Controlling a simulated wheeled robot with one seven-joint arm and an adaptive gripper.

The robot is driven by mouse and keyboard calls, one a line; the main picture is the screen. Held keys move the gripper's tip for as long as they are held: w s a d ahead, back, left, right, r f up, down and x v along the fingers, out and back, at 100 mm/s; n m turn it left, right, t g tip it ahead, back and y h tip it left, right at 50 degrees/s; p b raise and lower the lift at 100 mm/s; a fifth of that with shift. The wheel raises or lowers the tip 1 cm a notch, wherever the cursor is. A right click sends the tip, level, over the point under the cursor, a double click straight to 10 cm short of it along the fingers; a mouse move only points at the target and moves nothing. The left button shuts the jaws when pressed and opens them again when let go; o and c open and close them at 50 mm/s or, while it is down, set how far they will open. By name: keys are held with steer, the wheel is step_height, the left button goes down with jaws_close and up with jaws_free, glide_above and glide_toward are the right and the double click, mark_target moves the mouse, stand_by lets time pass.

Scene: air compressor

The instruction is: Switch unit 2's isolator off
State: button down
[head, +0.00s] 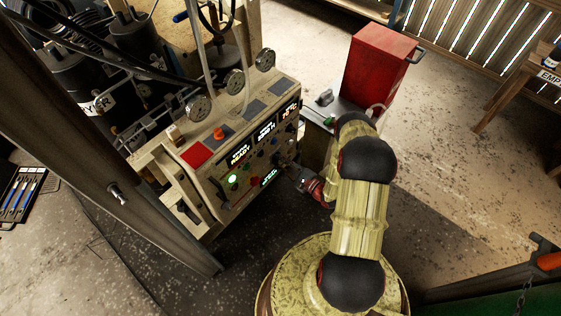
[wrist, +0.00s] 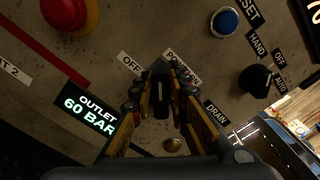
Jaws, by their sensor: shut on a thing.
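In the wrist view a black rotary knob (wrist: 160,80) sits on the grey-beige panel, with an OFF label (wrist: 130,64) at its upper left and a partly hidden label (wrist: 182,66) beginning "POW" at its upper right. My gripper (wrist: 161,100) has its two fingers on either side of this knob and is shut on it. A pale mark on the knob points roughly up in the picture, between the labels. A cut-off label (wrist: 10,68) ending in "T 2" shows at the left.
A red box (head: 375,65) stands right of the panel. Open floor lies farther right.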

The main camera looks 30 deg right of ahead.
steer(key=n, duration=0.3)
steer(key=f+n+b, duration=0.1)
steer(key=shift+s+a+f+n, duration=0.1)
steer(key=shift+s+a+n, duration=0.05)
steer(key=shift+a+n, duration=0.2)
steer(key=shift+f+n+b, duration=0.25)
steer(key=shift+n+b, duration=0.1)
steer(key=shift+n, duration=0.6)
steer(key=shift+f+n+b, duration=0.2)
steer(key=shift+n+b, duration=0.1)
steer(key=shift+n, duration=0.6)
steer(key=shift+a, duration=0.1)
steer(key=c, duration=1.7)
jaws_free()
steer(key=shift+c, duration=0.2)
steer(key=shift+s, duration=0.1)
steer(key=v, duration=1.2)
